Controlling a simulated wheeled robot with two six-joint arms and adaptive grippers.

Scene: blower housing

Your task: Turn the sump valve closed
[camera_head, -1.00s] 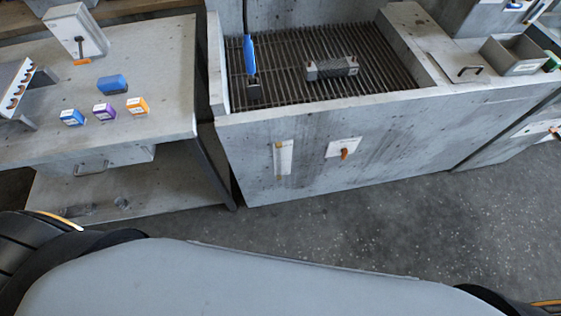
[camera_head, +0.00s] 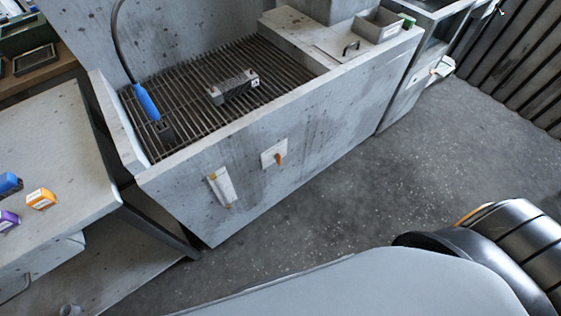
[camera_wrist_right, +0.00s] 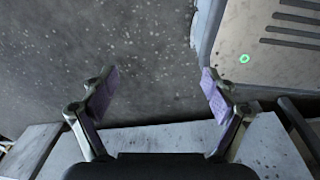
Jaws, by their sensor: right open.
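The sump valve is a small orange handle (camera_head: 279,159) on a white plate (camera_head: 267,153) on the front wall of the grey basin (camera_head: 190,193). The handle hangs roughly downward in the picture. A white strip with yellowish ends (camera_head: 222,187), like a level gauge, is mounted left of it. My right gripper (camera_wrist_right: 159,84) is open and empty in the right wrist view, above dark speckled floor. The valve does not show in that view, and neither gripper shows in the head view.
A slatted grate (camera_head: 190,95) tops the basin, with a grey block (camera_head: 233,87) and a blue-handled tool (camera_head: 147,102) on it. A workbench (camera_head: 50,135) with small boxes stands at left. The floor (camera_head: 330,195) before the basin is clear.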

